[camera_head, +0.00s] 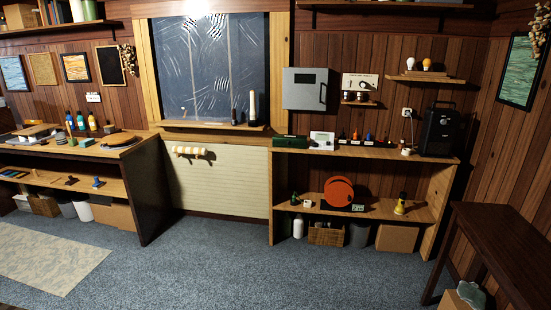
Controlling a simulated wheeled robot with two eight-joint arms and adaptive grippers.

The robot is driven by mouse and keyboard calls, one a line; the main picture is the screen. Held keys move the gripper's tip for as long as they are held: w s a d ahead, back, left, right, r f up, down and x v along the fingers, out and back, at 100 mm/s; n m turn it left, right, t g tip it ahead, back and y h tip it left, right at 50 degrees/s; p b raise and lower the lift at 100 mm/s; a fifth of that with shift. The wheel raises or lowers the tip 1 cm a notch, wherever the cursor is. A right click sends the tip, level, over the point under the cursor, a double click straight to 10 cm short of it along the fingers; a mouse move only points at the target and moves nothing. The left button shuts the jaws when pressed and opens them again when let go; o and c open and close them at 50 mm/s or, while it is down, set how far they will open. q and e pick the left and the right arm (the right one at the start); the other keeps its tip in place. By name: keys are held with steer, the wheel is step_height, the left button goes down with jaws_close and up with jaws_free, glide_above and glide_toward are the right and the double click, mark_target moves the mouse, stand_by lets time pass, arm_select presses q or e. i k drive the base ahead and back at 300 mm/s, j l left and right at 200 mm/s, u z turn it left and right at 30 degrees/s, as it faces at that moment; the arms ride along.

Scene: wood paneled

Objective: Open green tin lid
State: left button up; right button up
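A dark green box-like tin (290,141) sits on the top board of the right wooden shelf unit, at its left end. It looks shut, but it is small in the view and its lid cannot be made out clearly. Neither of my grippers is in view.
The right shelf unit (400,155) also holds a white device (322,140), several small items and a black machine (439,130). A workbench (140,150) stands at the left, a dark table (490,225) at the right. The carpet (240,255) between them is clear.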

mark_target(284, 140)
steer(key=i, duration=2.5)
